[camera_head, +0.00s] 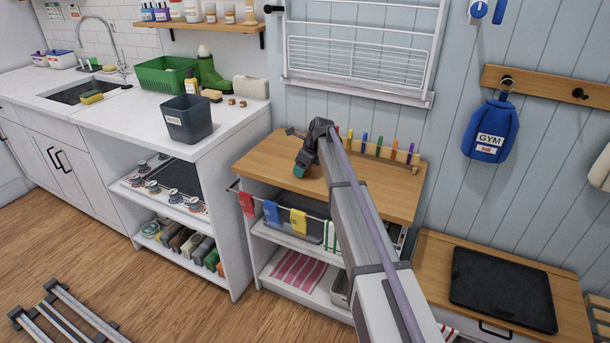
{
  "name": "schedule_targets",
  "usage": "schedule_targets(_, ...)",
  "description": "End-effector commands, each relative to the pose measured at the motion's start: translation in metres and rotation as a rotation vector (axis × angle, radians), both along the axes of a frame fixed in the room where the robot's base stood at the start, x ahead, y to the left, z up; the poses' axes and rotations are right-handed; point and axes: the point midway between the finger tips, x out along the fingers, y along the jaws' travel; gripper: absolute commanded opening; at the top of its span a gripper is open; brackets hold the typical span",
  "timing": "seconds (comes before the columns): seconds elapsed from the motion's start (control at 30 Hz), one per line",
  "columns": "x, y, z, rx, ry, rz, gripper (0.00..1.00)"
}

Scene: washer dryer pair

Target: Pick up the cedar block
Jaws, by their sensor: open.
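Two small brown wooden blocks sit close together on the white counter, right of the grey bin; the left one (232,101) and the right one (243,103) look like cedar, but I cannot tell which is the named block. My gripper (299,150) is at the far end of my arm, over the wooden top of the middle unit. It is open, with nothing seen in its jaws, though its fingers are small and partly hidden by my wrist. It is apart from the blocks, to their right and nearer the front.
Colored pegs (365,143) line the back of the wooden top (262,158). A drying rack (358,52) hangs above.

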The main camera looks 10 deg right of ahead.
Motion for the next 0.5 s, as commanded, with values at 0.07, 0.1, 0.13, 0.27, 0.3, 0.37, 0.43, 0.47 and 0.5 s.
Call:
schedule_targets(0.07, -0.0001, -0.0002, 0.0022, 0.0, 0.0, 0.0, 0.57)
schedule_targets(0.1, -0.0002, -0.0003, 0.0022, 0.0, 0.0, 0.0, 0.55)
schedule_targets(0.13, -0.0002, -0.0002, 0.0023, 0.0, 0.0, 0.0, 0.52)
schedule_targets(0.27, -0.0002, -0.0003, 0.0023, 0.0, 0.0, 0.0, 0.39)
schedule_targets(0.3, -0.0002, -0.0003, 0.0023, 0.0, 0.0, 0.0, 0.35)
schedule_targets(0.37, -0.0003, -0.0004, 0.0023, 0.0, 0.0, 0.0, 0.3)
schedule_targets(0.43, -0.0003, -0.0004, 0.0022, 0.0, 0.0, 0.0, 0.23)
schedule_targets(0.47, -0.0002, -0.0005, 0.0023, 0.0, 0.0, 0.0, 0.2)
schedule_targets(0.5, -0.0003, -0.0004, 0.0023, 0.0, 0.0, 0.0, 0.16)
